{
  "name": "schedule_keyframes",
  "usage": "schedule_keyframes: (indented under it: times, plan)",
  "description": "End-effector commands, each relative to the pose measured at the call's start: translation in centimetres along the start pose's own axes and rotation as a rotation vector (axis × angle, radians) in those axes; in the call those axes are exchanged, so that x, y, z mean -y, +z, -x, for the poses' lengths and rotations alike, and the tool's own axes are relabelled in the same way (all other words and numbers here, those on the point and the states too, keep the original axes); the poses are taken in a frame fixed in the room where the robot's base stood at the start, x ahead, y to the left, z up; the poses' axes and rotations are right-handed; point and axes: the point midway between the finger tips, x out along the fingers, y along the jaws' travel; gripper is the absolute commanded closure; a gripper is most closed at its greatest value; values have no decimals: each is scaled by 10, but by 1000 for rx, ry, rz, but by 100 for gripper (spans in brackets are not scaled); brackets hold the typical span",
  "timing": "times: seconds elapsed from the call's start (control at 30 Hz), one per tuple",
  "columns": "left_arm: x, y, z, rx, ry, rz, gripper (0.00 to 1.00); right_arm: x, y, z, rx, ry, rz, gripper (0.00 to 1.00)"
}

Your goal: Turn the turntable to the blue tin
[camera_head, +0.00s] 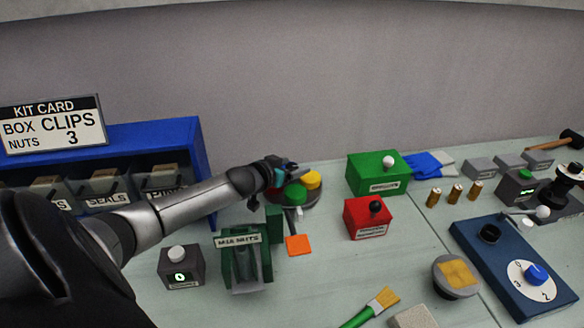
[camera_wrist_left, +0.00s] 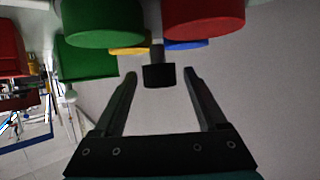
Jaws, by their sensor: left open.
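The turntable (camera_head: 314,201) is a dark round disc on the table, right of the blue rack. A green tin (camera_head: 296,194) and a yellow tin (camera_head: 312,180) show on it. My left gripper (camera_head: 284,171) is over its back left and hides much of it. In the left wrist view the green tin (camera_wrist_left: 103,20), red tin (camera_wrist_left: 204,18), yellow tin (camera_wrist_left: 128,50) and blue tin (camera_wrist_left: 187,44) show. A black knob on a grey stem (camera_wrist_left: 157,52) appears between the tips of my open, empty left gripper (camera_wrist_left: 159,77); contact cannot be told. My right gripper is out of view.
A blue rack (camera_head: 165,135) stands at left. A green dispenser (camera_head: 243,255) and a grey counter box (camera_head: 181,267) stand in front. A green box (camera_head: 374,174) and a red box (camera_head: 365,219) with knobs stand right of the turntable. An orange square (camera_head: 298,245) lies in front of it.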

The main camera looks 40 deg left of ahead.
Motion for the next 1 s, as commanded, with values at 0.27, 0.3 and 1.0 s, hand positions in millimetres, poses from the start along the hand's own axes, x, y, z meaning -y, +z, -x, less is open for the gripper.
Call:
schedule_keyframes:
  times: [0.27,0.3,1.0]
  plan:
    - [0,0,0,0,0,-1,34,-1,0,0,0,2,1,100]
    - [0,0,0,0,0,-1,39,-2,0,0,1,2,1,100]
    - [-1,0,0,0,1,0,100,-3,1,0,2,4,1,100]
